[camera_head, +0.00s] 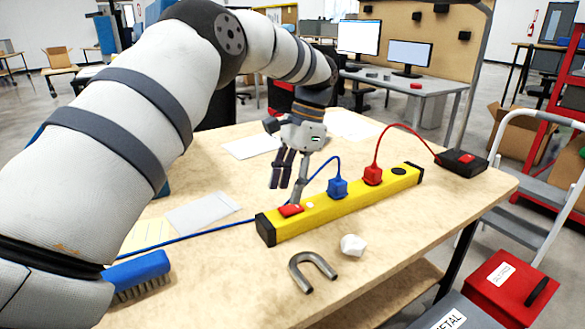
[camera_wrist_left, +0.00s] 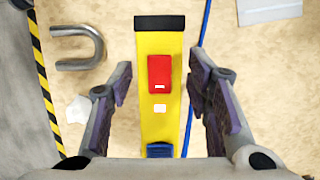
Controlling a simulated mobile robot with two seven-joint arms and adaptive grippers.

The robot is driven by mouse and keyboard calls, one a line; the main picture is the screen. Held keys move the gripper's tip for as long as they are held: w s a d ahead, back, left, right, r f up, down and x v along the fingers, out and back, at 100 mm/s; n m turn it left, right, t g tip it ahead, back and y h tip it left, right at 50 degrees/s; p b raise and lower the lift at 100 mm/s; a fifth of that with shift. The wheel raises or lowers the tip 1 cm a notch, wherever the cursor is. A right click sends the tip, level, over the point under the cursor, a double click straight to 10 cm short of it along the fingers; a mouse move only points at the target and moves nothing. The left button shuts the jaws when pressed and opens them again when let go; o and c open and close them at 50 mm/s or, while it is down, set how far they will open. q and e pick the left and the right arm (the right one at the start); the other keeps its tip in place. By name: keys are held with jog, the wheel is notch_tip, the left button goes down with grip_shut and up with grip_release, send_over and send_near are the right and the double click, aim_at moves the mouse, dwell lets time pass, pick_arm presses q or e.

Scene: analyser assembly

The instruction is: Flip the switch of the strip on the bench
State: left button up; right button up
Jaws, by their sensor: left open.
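The yellow power strip (camera_head: 330,207) lies on the wooden bench with black end caps. Its red rocker switch (camera_head: 291,210) sits near the left end, and a small white light is beside it. A blue plug (camera_head: 338,187) and a red plug (camera_head: 373,175) stand in the strip. My left gripper (camera_head: 289,190) is above the strip's switch end, open and empty. In the left wrist view the strip (camera_wrist_left: 160,45) runs between the open fingers (camera_wrist_left: 160,95), with the red switch (camera_wrist_left: 159,73) just ahead of them. My right gripper is not in view.
A grey horseshoe magnet (camera_head: 312,271) and a white faceted piece (camera_head: 352,246) lie in front of the strip. A blue brush (camera_head: 140,272) lies at the left, and a black box (camera_head: 462,163) sits at the right. Blue and red cables run from the plugs.

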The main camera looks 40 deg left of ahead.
aim_at(298, 206)
pick_arm(q)
jog(key=v, duration=0.8)
